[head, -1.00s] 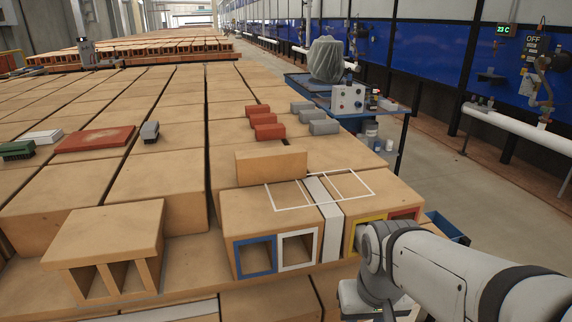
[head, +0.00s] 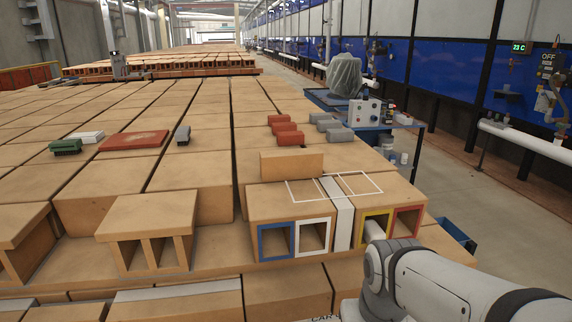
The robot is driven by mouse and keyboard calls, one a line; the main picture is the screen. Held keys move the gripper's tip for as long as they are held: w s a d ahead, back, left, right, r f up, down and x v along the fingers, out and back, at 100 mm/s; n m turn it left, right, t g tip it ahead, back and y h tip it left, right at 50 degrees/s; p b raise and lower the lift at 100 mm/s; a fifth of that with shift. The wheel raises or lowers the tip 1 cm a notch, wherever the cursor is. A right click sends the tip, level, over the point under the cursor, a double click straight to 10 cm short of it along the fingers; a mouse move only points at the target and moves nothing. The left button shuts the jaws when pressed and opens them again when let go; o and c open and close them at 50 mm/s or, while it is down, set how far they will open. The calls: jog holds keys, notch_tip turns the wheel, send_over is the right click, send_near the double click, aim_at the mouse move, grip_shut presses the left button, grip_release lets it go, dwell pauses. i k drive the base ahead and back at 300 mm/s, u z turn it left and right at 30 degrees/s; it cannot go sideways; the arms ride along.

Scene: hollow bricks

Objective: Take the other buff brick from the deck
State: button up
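A buff brick (head: 292,163) stands on its long edge on the deck (head: 264,201), at the back left of the white-outlined squares. Both outlined squares (head: 350,184) are bare. Below, the deck's front face has openings framed in blue (head: 261,242), white (head: 297,239), yellow (head: 362,231) and red (head: 418,221). My arm comes in from the lower right, and its pale end lies in front of or inside the yellow-framed opening. My gripper's fingers are hidden there, so what they hold does not show.
Three red bricks (head: 290,138) and several grey bricks (head: 342,135) lie behind. A red slab (head: 134,140), a green brush-like block (head: 66,146) and a small grey block (head: 182,135) lie at left.

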aim_at(280, 166)
jog(key=i, duration=0.85)
jog(key=z, duration=0.05)
